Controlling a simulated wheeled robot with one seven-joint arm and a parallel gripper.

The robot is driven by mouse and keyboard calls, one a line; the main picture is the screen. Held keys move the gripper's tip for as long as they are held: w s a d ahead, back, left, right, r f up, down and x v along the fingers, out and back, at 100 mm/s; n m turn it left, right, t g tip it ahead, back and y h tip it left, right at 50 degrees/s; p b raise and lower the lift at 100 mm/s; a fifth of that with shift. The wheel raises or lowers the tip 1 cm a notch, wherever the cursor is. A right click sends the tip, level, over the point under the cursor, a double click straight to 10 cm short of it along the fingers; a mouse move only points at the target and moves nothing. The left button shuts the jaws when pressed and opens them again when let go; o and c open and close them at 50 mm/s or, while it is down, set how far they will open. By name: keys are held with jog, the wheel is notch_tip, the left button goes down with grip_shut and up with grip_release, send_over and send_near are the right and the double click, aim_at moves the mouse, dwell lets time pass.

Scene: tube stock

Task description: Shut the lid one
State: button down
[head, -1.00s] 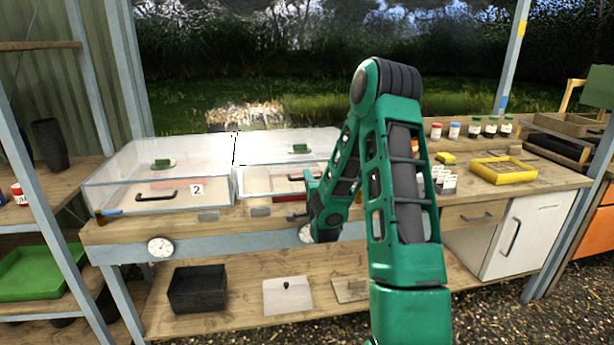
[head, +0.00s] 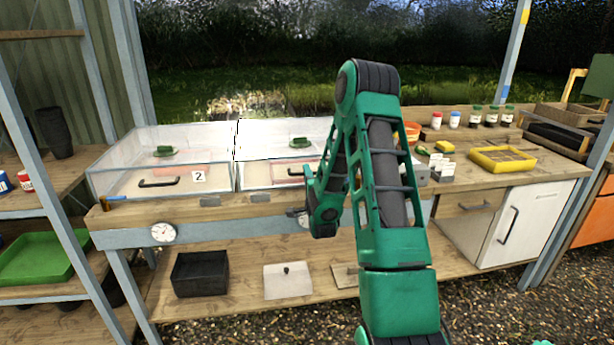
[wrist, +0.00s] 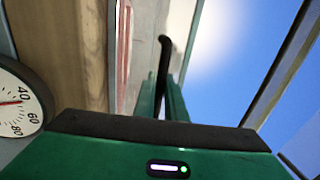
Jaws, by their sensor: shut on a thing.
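The right-hand clear glazed case on the bench has a clear lid (head: 262,150) with a black bar handle (head: 296,172) at its front; I take it as lid one, though its number is hidden. My gripper (head: 305,179) is at this handle, mostly hidden by my own arm. In the wrist view the black handle (wrist: 164,55) runs down between the green fingers of my gripper (wrist: 162,95), which are shut on it. The lid looks low over the case; whether its front edge touches the rim cannot be told.
The left case, labelled 2 (head: 199,176), stands close beside it with its lid down. A round dial (head: 163,232) is on the bench front; another shows in the wrist view (wrist: 18,100). Jars and a yellow tray (head: 503,158) stand to the right.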

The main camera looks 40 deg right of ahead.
jog(key=shift+s+a+f, duration=0.1)
jog(key=shift+a+f, duration=0.15)
jog(key=shift+f, duration=0.5)
jog(key=c, duration=1.9)
grip_release()
jog(key=shift+o, duration=0.4)
jog(key=shift+r, duration=0.1)
jog(key=shift+d+r, duration=0.15)
jog(key=v, duration=1)
jog(key=shift+s+a, duration=0.25)
jog(key=shift+s, duration=0.05)
jog(key=shift+w, duration=0.1)
